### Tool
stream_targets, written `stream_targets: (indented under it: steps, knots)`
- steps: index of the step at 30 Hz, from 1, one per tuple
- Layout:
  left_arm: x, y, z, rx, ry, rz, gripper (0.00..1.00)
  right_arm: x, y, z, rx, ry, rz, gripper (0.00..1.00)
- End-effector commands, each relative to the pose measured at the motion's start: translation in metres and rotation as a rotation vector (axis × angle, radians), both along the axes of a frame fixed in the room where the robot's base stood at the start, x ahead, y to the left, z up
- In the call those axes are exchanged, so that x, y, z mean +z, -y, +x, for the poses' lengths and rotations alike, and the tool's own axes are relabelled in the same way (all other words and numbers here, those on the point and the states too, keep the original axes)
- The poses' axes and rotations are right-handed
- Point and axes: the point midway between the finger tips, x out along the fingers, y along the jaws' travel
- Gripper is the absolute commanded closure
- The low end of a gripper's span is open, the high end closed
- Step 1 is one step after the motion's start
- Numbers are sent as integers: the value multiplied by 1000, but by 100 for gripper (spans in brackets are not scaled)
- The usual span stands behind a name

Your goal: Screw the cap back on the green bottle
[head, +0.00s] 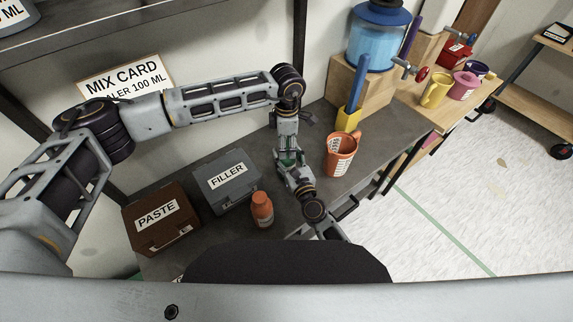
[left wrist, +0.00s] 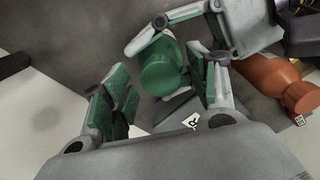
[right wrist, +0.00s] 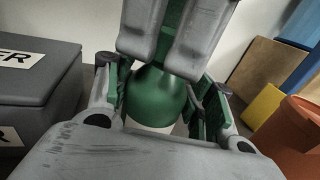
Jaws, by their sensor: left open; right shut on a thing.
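The green bottle (right wrist: 156,97) stands between the fingers of my right gripper (right wrist: 160,100), which is shut on its body. In the left wrist view, a round green top (left wrist: 163,70) lies between the fingers of my left gripper (left wrist: 165,88). I cannot tell whether it is the cap or the bottle's own top. My left gripper is open and points down from above, with gaps beside the green top. In the head view, my left gripper (head: 287,138) meets my right gripper (head: 292,168) from above, and together they hide most of the bottle.
A grey filler box (head: 228,192), a brown paste box (head: 160,232) and an orange bottle (head: 262,211) stand left of the grippers. An orange mug (head: 340,156) stands close on the right. Behind it are a wooden block (head: 372,97) and a blue dispenser (head: 376,48).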

Motion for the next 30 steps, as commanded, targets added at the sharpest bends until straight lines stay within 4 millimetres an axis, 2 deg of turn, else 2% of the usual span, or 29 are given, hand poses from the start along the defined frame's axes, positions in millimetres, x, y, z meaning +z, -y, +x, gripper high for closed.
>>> stream_targets:
  steps: [8, 24, 30]
  knots:
    - [17, 0, 0, 0, 2, -1, 41, -2, 0, 0, 0, -3, -1, 100]
    - [93, 0, 0, -1, 3, -2, 41, -2, 0, 0, 0, -3, -1, 100]
    - [113, 0, 0, 0, 1, -1, 41, -2, 0, 0, 0, -3, -1, 100]
